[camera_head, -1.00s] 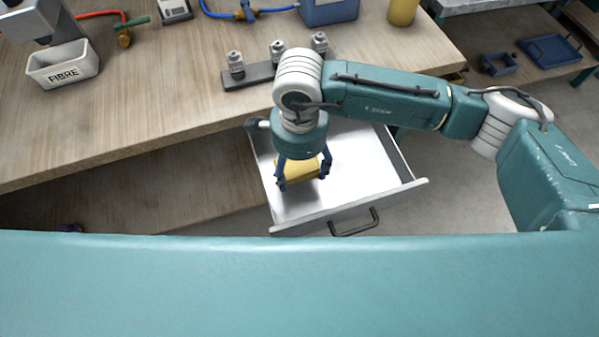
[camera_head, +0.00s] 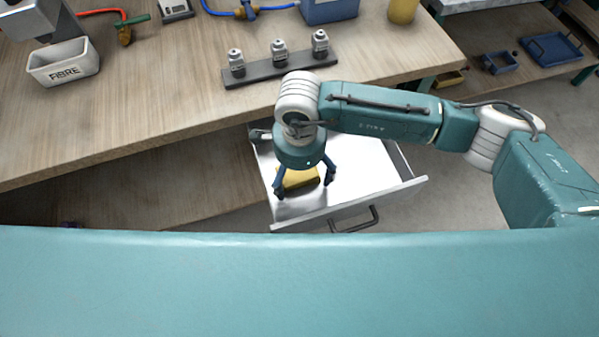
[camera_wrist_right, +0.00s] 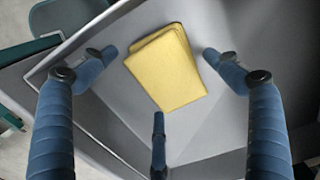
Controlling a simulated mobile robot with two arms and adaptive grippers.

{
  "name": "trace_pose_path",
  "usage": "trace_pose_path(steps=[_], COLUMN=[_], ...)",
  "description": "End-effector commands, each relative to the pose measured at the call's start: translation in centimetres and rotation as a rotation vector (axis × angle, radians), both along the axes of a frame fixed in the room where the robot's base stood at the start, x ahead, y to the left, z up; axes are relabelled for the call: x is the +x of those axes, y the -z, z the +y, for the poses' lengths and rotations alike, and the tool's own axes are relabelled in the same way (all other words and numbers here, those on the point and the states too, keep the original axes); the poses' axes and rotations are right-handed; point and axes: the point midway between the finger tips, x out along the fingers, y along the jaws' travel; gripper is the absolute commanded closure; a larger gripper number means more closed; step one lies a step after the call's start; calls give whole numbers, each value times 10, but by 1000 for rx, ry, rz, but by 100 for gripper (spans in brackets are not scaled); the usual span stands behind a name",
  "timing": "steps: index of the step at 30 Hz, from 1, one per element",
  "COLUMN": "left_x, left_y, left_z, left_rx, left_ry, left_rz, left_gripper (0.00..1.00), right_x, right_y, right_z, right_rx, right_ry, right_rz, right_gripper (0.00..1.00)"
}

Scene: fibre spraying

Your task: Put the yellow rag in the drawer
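The yellow rag (camera_head: 297,178) is a folded cloth lying in the open drawer (camera_head: 365,172). In the right wrist view the rag (camera_wrist_right: 168,68) lies on the drawer's grey floor (camera_wrist_right: 235,40), apart from the fingers. My right gripper (camera_head: 303,190) is inside the drawer's outline, over the rag, with its blue fingers spread. In the right wrist view the right gripper (camera_wrist_right: 158,62) is open, with fingers on either side of the rag and one below it in the picture. My left gripper is not in view.
The drawer's front has a dark handle (camera_head: 355,220). Above it, the wooden table (camera_head: 170,85) carries a white FIBRE bin (camera_head: 63,65) and a dark rack with several small bottles (camera_head: 280,62). A blue tray (camera_head: 550,48) lies at the far right.

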Motion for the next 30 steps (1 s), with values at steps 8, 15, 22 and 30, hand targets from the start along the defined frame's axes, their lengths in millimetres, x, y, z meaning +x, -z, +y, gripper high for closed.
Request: trace_pose_path(steps=[8, 15, 22, 30], left_x=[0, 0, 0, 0], left_y=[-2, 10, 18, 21], left_z=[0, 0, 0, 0], left_rx=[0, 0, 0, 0], left_ry=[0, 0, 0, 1], left_rz=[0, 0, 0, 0], left_gripper=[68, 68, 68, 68], right_x=[1, 2, 1, 0], right_y=[-8, -54, -100, -122], right_z=[0, 0, 0, 0], right_rx=[1, 2, 1, 0], right_ry=[0, -3, -1, 0], right_rz=[-3, -7, -5, -1], right_gripper=[12, 12, 12, 12])
